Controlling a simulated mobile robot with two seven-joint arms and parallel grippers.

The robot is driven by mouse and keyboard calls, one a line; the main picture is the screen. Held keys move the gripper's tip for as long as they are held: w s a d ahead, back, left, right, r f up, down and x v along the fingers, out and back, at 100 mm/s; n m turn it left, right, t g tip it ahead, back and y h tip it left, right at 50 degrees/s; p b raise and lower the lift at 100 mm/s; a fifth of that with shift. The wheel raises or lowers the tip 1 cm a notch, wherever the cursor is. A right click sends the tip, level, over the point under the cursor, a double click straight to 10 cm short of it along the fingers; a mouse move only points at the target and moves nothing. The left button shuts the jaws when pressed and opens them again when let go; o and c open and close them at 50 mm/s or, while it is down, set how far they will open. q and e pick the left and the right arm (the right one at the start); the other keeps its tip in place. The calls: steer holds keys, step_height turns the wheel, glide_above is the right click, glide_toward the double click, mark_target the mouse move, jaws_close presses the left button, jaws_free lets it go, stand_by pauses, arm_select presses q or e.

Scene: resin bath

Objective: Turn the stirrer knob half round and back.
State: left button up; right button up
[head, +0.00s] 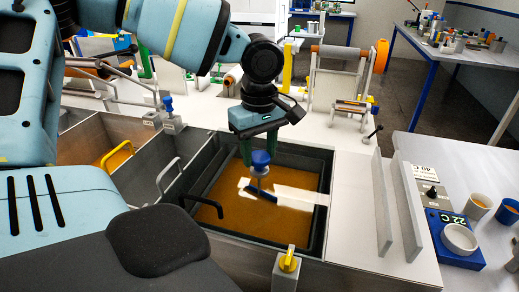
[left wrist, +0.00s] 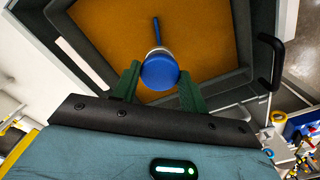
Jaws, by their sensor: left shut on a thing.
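The blue stirrer knob (head: 261,159) sits above the bath of amber resin (head: 222,198); it also shows in the left wrist view (left wrist: 160,72). Below it a pale shaft leads to a dark blue paddle (head: 262,193) at the resin. My left gripper (head: 260,153) points down from above, its green fingers on either side of the knob and shut on it. In the left wrist view the left gripper (left wrist: 160,78) has one finger at each side of the knob, and the blue paddle (left wrist: 156,30) points away from me. My right gripper is not in view.
The bath's dark rim (head: 325,195) surrounds the stirrer. A black handle (head: 205,203) stands at its left, and a yellow tap (head: 289,261) at the front. Upright white plates (head: 405,205) and a blue scale (head: 455,245) are at the right. A roller frame (head: 340,85) stands behind.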

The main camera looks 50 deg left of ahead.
mark_target(259, 156)
arm_select(q)
steer(key=shift+n, duration=1.2)
steer(key=shift+r, duration=0.1)
steer(key=o, duration=1)
steer(key=shift+c, duration=0.2)
steer(key=shift+r, duration=3.85)
